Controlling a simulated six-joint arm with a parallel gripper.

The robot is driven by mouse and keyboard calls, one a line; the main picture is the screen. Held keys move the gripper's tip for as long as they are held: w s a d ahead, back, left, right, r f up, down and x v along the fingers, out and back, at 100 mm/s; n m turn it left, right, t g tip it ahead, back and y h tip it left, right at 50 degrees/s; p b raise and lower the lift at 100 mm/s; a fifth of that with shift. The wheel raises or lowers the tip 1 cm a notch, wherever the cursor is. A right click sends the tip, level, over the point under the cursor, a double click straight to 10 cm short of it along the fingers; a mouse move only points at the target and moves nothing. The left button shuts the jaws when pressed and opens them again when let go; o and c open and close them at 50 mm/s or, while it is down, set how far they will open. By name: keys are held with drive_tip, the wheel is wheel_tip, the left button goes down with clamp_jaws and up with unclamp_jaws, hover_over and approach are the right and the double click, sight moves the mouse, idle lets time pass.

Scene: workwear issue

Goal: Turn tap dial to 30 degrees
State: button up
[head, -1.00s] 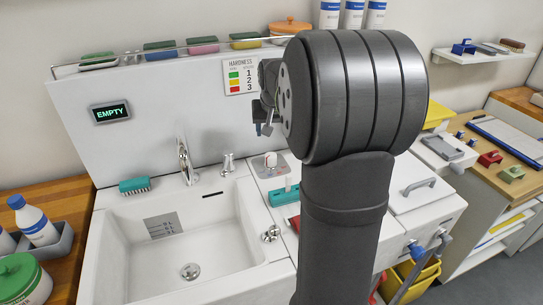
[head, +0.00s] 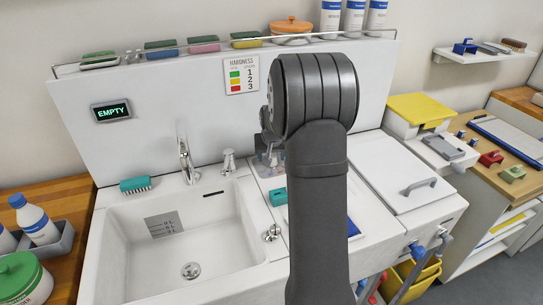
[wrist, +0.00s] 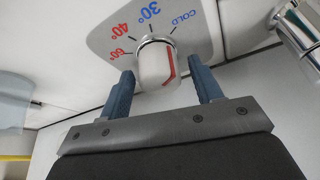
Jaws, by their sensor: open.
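The tap dial (wrist: 154,63) is a white knob with a red line on its right side, on a light plate (wrist: 196,32) marked COLD, 30°, 40° and 60°. The red line lies toward the COLD side; its exact reading is hard to tell. My gripper (wrist: 162,74) is open, with one blue-grey finger on each side of the knob. There are visible gaps between fingers and knob in the wrist view. In the head view my gripper (head: 272,156) is at the dial beside the sink, and my arm mostly hides both.
A chrome tap (head: 186,160) and a smaller chrome fitting (head: 228,162) stand behind the white sink (head: 130,215), left of my gripper. A teal item (head: 278,197) lies just in front of it. A chrome part (wrist: 298,25) is close at the wrist view's upper right.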

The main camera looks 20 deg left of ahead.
drive_tip(key=c, duration=1)
drive_tip(key=shift+n, duration=0.4)
drive_tip(key=n+g+y, duration=0.1)
drive_tip(key=n, duration=0.1)
drive_tip(key=shift+n, duration=0.3)
drive_tip(key=shift+n+g+y, duration=0.5)
drive_tip(key=shift+n+g, duration=0.2)
drive_tip(key=shift+n, duration=1.5)
